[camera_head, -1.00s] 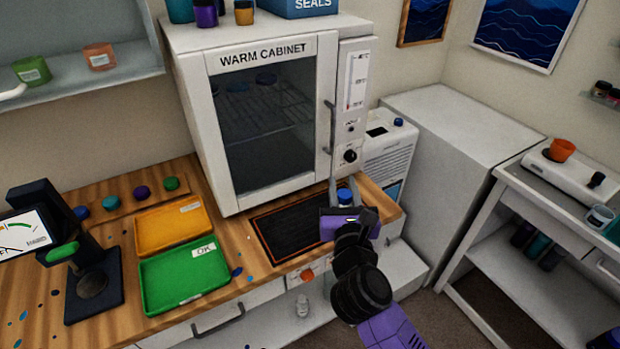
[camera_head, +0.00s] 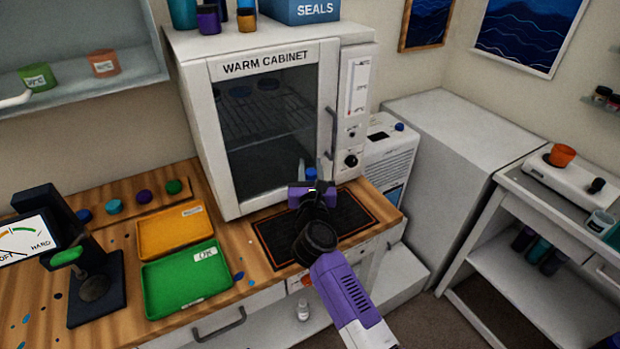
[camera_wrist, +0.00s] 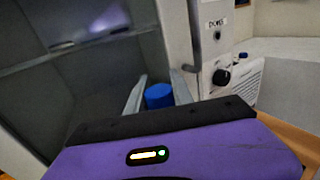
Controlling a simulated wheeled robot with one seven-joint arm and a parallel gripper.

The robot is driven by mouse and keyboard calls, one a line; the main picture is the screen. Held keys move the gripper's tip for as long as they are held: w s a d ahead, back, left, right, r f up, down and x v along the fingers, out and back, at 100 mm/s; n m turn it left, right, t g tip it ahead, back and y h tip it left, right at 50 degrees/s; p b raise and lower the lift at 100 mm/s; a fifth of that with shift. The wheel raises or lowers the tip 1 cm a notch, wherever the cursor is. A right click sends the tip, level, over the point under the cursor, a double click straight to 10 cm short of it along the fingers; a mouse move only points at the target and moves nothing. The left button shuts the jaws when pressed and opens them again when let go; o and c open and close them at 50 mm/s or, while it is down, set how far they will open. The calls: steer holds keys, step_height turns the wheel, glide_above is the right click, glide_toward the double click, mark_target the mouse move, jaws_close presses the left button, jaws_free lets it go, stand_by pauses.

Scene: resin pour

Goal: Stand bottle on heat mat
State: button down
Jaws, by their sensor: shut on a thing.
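The bottle shows only as a blue cap (camera_wrist: 159,96) between the two fingers of my gripper (camera_wrist: 160,90) in the wrist view; its body is hidden behind the gripper. In the head view the blue cap (camera_head: 311,173) stands just beyond my gripper (camera_head: 318,175), which is shut on the bottle. The heat mat (camera_head: 356,216) is a dark rectangle with an orange border on the wooden counter, in front of the warm cabinet. My gripper and arm cover its middle. I cannot tell whether the bottle's base touches the mat.
The warm cabinet (camera_head: 216,130) stands right behind the mat, its door closed with a vertical handle (camera_head: 331,130). A green tray (camera_head: 150,282) and an orange tray (camera_head: 150,240) lie to the left. A small white bottle (camera_head: 303,309) is on the shelf below.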

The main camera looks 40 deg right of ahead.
step_height(320, 180, down, 3)
steer(key=shift+r+b, duration=0.1)
steer(key=shift+b, duration=0.25)
steer(key=shift+w+f, duration=0.15)
steer(key=shift+f, duration=0.25)
steer(key=shift+f, duration=0.1)
steer(key=c, duration=1.4)
jaws_free()
